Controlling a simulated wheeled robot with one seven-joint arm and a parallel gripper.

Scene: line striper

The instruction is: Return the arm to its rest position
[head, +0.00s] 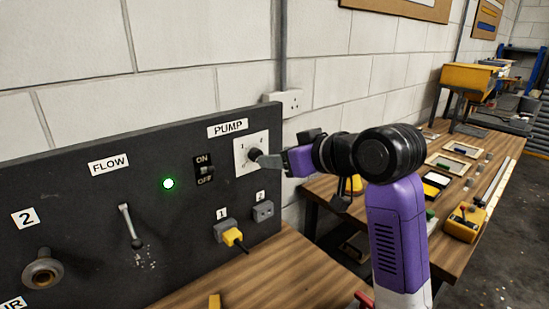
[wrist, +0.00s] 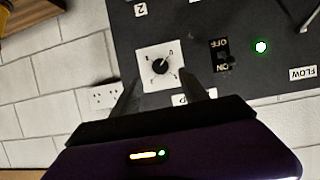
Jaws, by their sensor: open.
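My gripper (head: 268,160) is at the end of my purple and black arm, level with the PUMP dial (head: 255,155) on the black panel (head: 85,180). In the wrist view the two fingers of my gripper (wrist: 168,98) are apart, with nothing between their tips. The round black dial knob (wrist: 160,67) on its white plate lies just beyond them. In the head view the fingertips overlap the knob's edge; I cannot tell whether they touch it.
An ON/OFF switch (head: 204,169) and a lit green lamp (head: 168,183) are left of the dial. A yellow plug (head: 232,237) sits below in socket 1. A bench with trays (head: 455,167) and a yellow tool (head: 464,222) stands at right.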

